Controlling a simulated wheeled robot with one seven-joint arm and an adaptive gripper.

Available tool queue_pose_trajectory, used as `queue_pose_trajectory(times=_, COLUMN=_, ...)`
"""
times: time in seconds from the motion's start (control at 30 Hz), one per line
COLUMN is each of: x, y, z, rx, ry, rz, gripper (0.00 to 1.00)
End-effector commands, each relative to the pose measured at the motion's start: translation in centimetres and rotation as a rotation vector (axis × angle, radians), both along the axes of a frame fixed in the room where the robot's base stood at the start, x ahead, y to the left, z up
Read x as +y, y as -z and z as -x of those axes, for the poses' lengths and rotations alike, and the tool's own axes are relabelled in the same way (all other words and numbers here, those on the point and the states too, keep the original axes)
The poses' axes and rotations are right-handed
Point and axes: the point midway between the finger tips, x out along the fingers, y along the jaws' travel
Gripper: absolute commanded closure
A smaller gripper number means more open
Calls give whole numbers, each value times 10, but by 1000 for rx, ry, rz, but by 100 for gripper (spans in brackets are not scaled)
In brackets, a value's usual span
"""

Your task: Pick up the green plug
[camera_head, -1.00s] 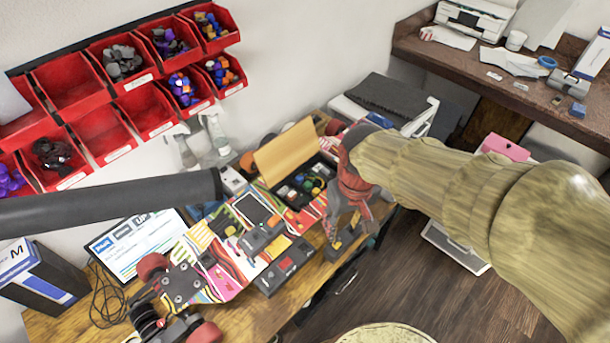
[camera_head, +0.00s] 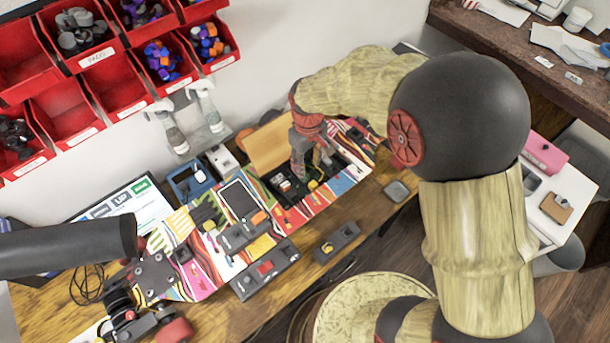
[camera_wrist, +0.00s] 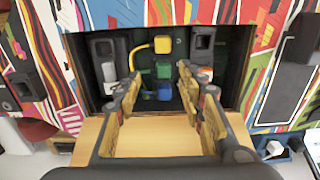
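The green plug (camera_wrist: 163,70) shows in the wrist view inside a dark, open compartment of the board. A yellow plug (camera_wrist: 162,45) with a yellow cable lies above it in that picture, and a blue plug (camera_wrist: 165,92) below it. My gripper (camera_wrist: 159,80) is open, with its fingers on either side of the green and blue plugs. I cannot tell how far above the green plug the fingertips are. In the head view my gripper (camera_head: 308,160) reaches down over the compartment, and I cannot make out the green plug there.
A wooden lid (camera_head: 268,146) stands open behind the compartment. The striped board (camera_head: 215,270) carries black modules. A loose grey module (camera_head: 337,242) lies on the table in front. Red bins (camera_head: 115,85) hang on the wall behind.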

Motion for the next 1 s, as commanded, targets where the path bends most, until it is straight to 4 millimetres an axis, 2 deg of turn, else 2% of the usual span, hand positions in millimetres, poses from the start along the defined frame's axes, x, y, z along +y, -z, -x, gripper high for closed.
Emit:
queue_pose_trajectory(times=0.17, x=2, y=13, z=-1, rx=-2, ry=0, rz=0, gripper=61)
queue_pose_trajectory(times=0.4, x=8, y=48, z=-4, rx=0, ry=0, rz=0, gripper=61)
queue_pose_trajectory(times=0.5, x=8, y=56, z=-3, rx=0, ry=0, rz=0, gripper=61)
queue_pose_trajectory(times=0.73, x=8, y=56, z=-4, rx=-2, ry=1, rz=0, gripper=61)
queue_pose_trajectory(times=1.0, x=8, y=56, z=-4, rx=-2, ry=1, rz=0, gripper=76)
